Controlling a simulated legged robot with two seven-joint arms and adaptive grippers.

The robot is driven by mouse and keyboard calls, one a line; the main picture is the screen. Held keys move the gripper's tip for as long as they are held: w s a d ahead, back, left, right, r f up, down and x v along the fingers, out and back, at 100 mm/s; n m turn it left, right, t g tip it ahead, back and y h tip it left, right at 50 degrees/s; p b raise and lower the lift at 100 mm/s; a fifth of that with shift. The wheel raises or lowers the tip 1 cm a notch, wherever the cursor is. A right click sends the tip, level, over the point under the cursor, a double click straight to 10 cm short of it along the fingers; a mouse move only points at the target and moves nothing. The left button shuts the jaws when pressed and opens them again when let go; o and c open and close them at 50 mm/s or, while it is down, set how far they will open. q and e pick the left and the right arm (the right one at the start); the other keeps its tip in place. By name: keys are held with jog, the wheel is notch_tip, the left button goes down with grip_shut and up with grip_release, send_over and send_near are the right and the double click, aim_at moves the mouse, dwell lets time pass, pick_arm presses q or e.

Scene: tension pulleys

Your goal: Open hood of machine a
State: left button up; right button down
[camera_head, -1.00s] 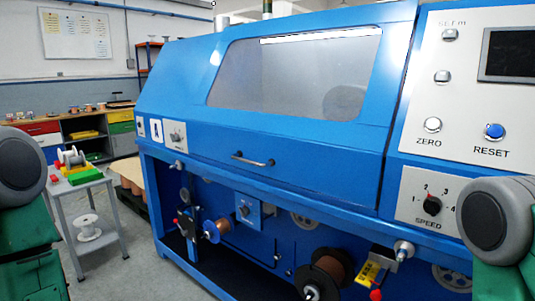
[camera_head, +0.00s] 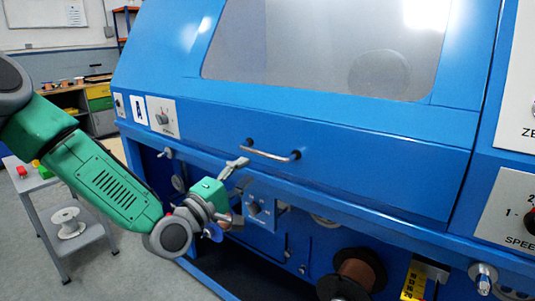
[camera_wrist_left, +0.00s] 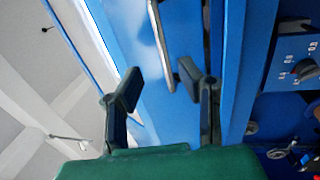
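Machine A is the blue machine whose hood (camera_head: 190,110) is closed, with a large grey window (camera_head: 310,50). A metal bar handle (camera_head: 268,154) sits on the hood's lower front. An "A" label (camera_head: 139,108) is at its left. My left gripper (camera_head: 236,166) is just left of and slightly below the handle's left end. In the left wrist view my left gripper (camera_wrist_left: 158,85) has its two fingers spread, and the handle (camera_wrist_left: 160,38) lies ahead of the gap between them, not gripped. My right gripper is out of view.
A copper wire spool (camera_head: 358,272) and a yellow part (camera_head: 413,280) are below the hood's edge. A speed panel (camera_head: 508,212) is at right. A grey side table (camera_head: 72,192) with a white spool (camera_head: 67,223) stands at left.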

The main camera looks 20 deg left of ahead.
aim_at(259, 153)
pick_arm(q)
jog(key=x, duration=0.3)
jog(key=a+x, duration=0.1)
jog(key=x, duration=0.2)
jog(key=b+x, duration=0.1)
jog(key=x, duration=0.2)
jog(key=shift+w+a+f, duration=0.15)
jog(key=shift+w+f, duration=0.1)
jog(key=shift+w, duration=0.1)
jog(key=shift+d, duration=0.3)
jog(key=shift+a, duration=0.5)
grip_shut()
jog(key=shift+a, duration=0.25)
